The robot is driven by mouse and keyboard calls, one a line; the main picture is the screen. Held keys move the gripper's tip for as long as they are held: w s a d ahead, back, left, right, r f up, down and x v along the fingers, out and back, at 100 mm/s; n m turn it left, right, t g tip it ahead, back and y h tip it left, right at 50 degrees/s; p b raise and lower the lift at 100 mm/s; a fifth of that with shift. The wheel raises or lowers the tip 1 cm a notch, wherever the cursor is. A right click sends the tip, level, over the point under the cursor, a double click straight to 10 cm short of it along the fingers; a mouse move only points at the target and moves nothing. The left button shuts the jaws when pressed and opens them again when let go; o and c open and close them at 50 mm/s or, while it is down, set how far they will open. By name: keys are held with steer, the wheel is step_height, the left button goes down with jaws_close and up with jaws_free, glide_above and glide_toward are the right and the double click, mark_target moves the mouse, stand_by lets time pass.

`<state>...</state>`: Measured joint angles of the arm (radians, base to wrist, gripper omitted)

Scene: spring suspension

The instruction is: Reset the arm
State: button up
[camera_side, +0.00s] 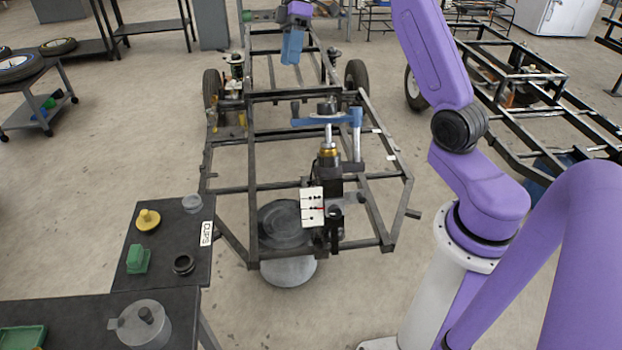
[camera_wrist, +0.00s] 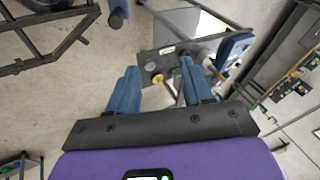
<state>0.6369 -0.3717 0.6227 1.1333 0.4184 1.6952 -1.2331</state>
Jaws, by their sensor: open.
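My gripper (camera_side: 291,47) hangs at the top middle of the side view, above the far part of the dark frame, with blue fingers. In the wrist view its two blue fingers (camera_wrist: 158,88) stand wide apart with nothing between them. My purple arm reaches in from the right of the side view. The spring suspension unit (camera_side: 328,160) stands upright at the near end of the frame (camera_side: 300,97), with a blue clamp (camera_side: 330,118) around its upper part and a white scale card (camera_side: 312,207) on its front. My gripper is well apart from it.
A dark table (camera_side: 165,215) at the lower left holds a yellow knob (camera_side: 148,220), a green block (camera_side: 138,258), a black ring (camera_side: 183,264) and a CUPS label (camera_side: 207,233). A metal pot (camera_side: 145,325) stands nearer. A second frame (camera_side: 520,110) is at the right. Open floor lies between.

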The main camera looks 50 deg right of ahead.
steer(key=s+a+f+h, duration=0.1)
steer(key=s+a+h, duration=0.3)
steer(key=s+a, duration=1.2)
steer(key=s+f+t, duration=0.1)
steer(key=s+f, duration=0.2)
steer(key=s, duration=0.6)
steer(key=s+f+n+t+h, duration=0.1)
steer(key=s+f, duration=0.2)
steer(key=s, duration=0.7)
steer(key=shift+s+f+n, duration=0.2)
steer(key=shift+f+n, duration=0.05)
steer(key=shift+n, duration=0.05)
